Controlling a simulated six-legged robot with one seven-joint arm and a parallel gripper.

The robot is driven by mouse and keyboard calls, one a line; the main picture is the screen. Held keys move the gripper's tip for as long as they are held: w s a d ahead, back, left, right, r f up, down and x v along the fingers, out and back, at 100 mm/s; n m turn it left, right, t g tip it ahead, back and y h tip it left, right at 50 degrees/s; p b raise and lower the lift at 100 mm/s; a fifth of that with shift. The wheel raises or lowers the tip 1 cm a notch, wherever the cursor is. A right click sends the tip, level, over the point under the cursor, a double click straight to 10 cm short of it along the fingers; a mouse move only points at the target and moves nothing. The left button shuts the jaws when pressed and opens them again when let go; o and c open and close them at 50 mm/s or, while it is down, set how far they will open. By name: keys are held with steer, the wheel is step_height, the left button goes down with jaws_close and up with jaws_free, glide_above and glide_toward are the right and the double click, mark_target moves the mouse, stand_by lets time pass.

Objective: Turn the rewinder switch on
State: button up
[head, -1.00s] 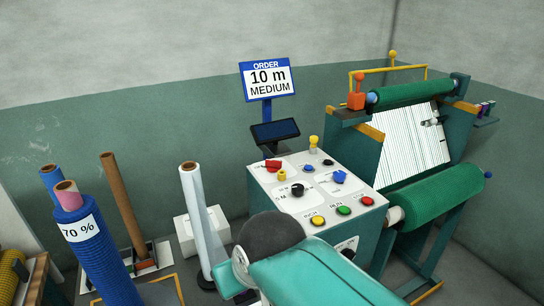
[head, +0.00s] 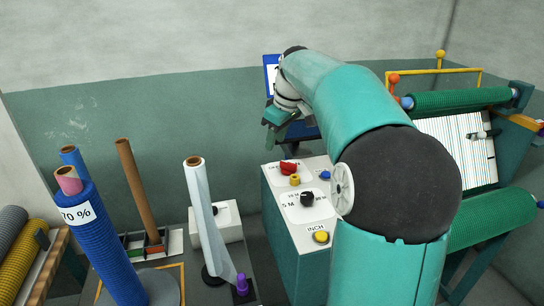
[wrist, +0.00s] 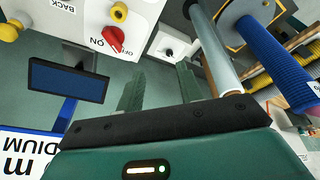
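The red rotary switch (head: 288,168) sits at the far left corner of the white-topped control panel (head: 284,215). It also shows in the wrist view (wrist: 113,40), with the word ON printed beside it; which mark it points to I cannot tell for sure. My gripper (head: 272,128) is above and behind that corner, near the order sign. In the wrist view my gripper's two fingers (wrist: 158,78) are apart with nothing between them. The switch lies beyond the fingertips, to the left of them, and is not touched.
A yellow knob (head: 295,180), a blue knob (head: 325,174) and a black selector (head: 306,198) stand close to the switch. A dark screen (wrist: 68,79) is near the fingers. A clear-film roll (head: 203,220) and a blue roll (head: 105,250) stand left. My arm hides the panel's right side.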

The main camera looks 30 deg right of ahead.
steer(key=n+y, duration=0.1)
glide_toward(289, 163)
step_height(289, 163, up, 4)
steer(key=s, duration=0.2)
steer(key=d, duration=0.2)
steer(key=shift+t, duration=0.3)
steer(key=x, duration=0.9)
steer(key=a+x, duration=0.1)
steer(key=x, duration=0.4)
steer(key=shift+a+r, duration=0.1)
steer(key=shift+r, duration=0.05)
jaws_close()
